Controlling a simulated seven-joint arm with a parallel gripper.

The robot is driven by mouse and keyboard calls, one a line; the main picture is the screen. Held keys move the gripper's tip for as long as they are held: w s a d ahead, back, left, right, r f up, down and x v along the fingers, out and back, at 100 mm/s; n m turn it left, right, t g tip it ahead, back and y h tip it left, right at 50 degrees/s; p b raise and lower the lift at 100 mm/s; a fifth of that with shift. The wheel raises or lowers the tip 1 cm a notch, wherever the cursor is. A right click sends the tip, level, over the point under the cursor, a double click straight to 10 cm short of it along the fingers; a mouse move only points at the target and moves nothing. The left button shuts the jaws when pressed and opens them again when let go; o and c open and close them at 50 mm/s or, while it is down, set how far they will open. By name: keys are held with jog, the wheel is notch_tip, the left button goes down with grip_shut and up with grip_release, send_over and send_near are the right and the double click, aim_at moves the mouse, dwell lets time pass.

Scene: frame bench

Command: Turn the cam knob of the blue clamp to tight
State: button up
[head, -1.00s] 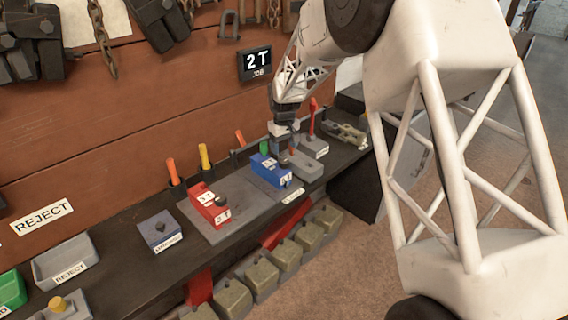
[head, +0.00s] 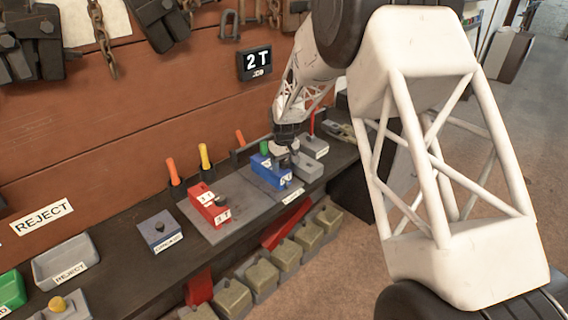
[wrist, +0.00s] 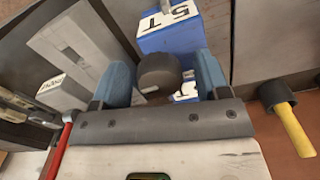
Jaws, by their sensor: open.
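The blue clamp (head: 266,173) sits on the bench on a grey plate, right of the red clamp. It also shows at the top of the wrist view (wrist: 170,42), with a white "5 T" label. Its dark round cam knob (wrist: 158,72) lies between the two blue fingers of my gripper (wrist: 163,80). The fingers are open, one on each side of the knob, with visible gaps. In the head view my gripper (head: 284,156) is low over the right end of the blue clamp and hides the knob. The knob's setting cannot be read.
A red clamp (head: 208,204) stands left of the blue one, and a grey block (head: 308,167) stands close to its right. Orange and yellow handles (head: 204,156) rise behind. A "2 T JOB" sign (head: 255,63) hangs on the wall.

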jog(key=c, duration=0.9)
jog(key=shift+c, duration=0.2)
jog(key=shift+m, duration=0.4)
jog(key=o, duration=0.9)
jog(key=shift+o, duration=0.2)
jog(key=shift+r, duration=0.1)
jog(key=shift+r, duration=3.75)
